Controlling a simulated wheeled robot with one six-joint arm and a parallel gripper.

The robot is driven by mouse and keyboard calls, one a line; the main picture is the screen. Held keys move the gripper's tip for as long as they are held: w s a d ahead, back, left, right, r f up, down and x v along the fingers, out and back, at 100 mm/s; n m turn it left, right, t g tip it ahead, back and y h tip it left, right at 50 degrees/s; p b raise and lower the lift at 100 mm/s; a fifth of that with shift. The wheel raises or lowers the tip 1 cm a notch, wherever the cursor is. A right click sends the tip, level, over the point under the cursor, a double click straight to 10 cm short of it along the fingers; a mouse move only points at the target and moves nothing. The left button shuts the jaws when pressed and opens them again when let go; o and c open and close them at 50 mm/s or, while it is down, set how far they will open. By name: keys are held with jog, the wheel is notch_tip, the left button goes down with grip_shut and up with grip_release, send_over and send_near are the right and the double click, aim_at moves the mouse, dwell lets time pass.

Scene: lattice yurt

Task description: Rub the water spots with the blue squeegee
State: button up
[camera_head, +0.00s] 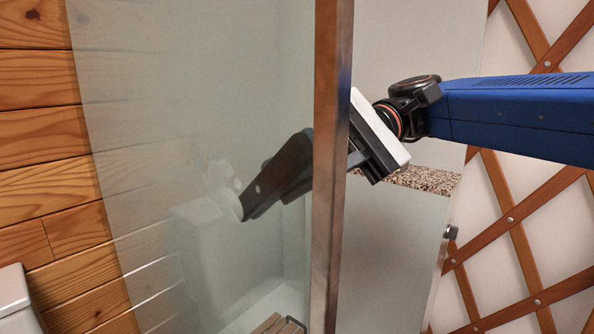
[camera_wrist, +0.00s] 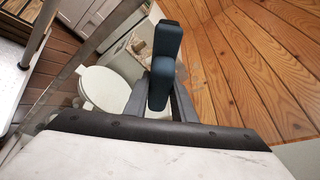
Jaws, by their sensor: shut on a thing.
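The blue squeegee (camera_wrist: 167,50) shows in the wrist view as a dark blue piece between my fingers. My gripper (camera_wrist: 162,100) is shut on it. In the head view my gripper (camera_head: 268,185) reaches left past the upright post, and its dark fingers show through the glass panel (camera_head: 200,90). The squeegee is hard to tell apart from the fingers there. Several pale blotches, apparently the water spots (camera_head: 222,175), lie just above and left of the fingertips. Whether the squeegee touches the glass I cannot tell.
The upright metal post (camera_head: 331,200) crosses in front of my gripper. A frosted panel (camera_head: 395,260) and a speckled ledge (camera_head: 425,179) lie below my arm. A white toilet (camera_wrist: 112,92) shows in the wrist view. Plank wall is at left, lattice wall at right.

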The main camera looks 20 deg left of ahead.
jog(key=shift+s+a, duration=0.25)
jog(key=shift+s, duration=0.65)
dwell(0.3)
jog(key=shift+w+a, duration=0.3)
jog(key=shift+a, duration=0.6)
jog(key=shift+w+a, duration=0.3)
jog(key=shift+a, duration=0.55)
jog(key=w+a, duration=0.1)
jog(key=a, duration=0.6)
jog(key=shift+w, duration=0.35)
jog(key=shift+s+d, duration=0.3)
jog(key=shift+d, duration=0.9)
jog(key=shift+s+d, duration=0.25)
jog(key=shift+d, duration=0.95)
jog(key=shift+s+d, duration=0.3)
jog(key=shift+d, duration=0.9)
jog(key=shift+s+d, duration=0.35)
jog(key=shift+d, duration=0.5)
jog(key=shift+s+d, duration=0.3)
jog(key=shift+d, duration=0.5)
